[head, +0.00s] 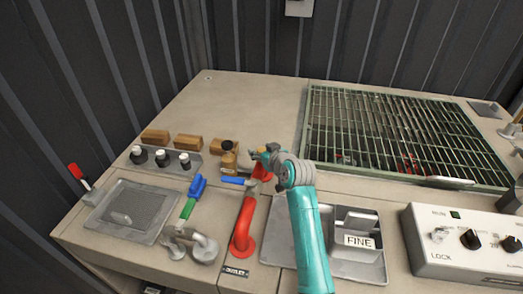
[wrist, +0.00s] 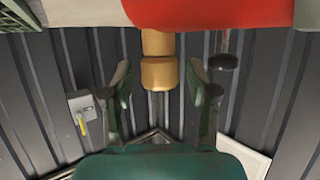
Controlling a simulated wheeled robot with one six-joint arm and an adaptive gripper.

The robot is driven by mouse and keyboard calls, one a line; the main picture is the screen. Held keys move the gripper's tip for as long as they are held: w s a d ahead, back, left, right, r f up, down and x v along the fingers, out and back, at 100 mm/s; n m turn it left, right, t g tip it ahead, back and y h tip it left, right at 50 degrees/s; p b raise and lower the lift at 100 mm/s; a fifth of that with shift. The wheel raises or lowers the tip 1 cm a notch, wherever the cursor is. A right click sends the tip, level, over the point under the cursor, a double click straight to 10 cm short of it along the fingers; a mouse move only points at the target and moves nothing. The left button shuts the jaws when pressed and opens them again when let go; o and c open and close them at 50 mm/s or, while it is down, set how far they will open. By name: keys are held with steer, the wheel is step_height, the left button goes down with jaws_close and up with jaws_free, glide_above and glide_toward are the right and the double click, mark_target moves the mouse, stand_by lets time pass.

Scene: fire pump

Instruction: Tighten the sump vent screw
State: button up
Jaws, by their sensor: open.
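My gripper (wrist: 158,88) is open in the wrist view, its two green-grey fingers on either side of a brass stepped cylinder (wrist: 158,73). There is a gap to each finger, and the cylinder juts from a red rounded body (wrist: 210,12). No label marks it, so I cannot tell surely that it is the sump vent screw. In the head view my gripper (head: 266,154) is small and partly hidden by my wrist, above the upper end of the red pipe (head: 243,225). A brass fitting (head: 229,158) with a blue lever (head: 236,181) stands just left of it.
A green grating (head: 400,130) lies back right. A "FINE" tray (head: 372,266) and control box (head: 465,245) are front right. The wrist view shows a wall switch box (wrist: 84,107).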

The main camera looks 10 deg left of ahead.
steer(key=shift+w, duration=0.1)
jaws_close()
steer(key=shift+a+m+t+h, duration=0.1)
steer(key=shift+m+t+h, duration=0.2)
steer(key=shift+m, duration=0.1)
steer(key=shift+m+t+h, duration=0.5)
steer(key=shift+m+h, duration=0.5)
steer(key=shift+h, duration=0.1)
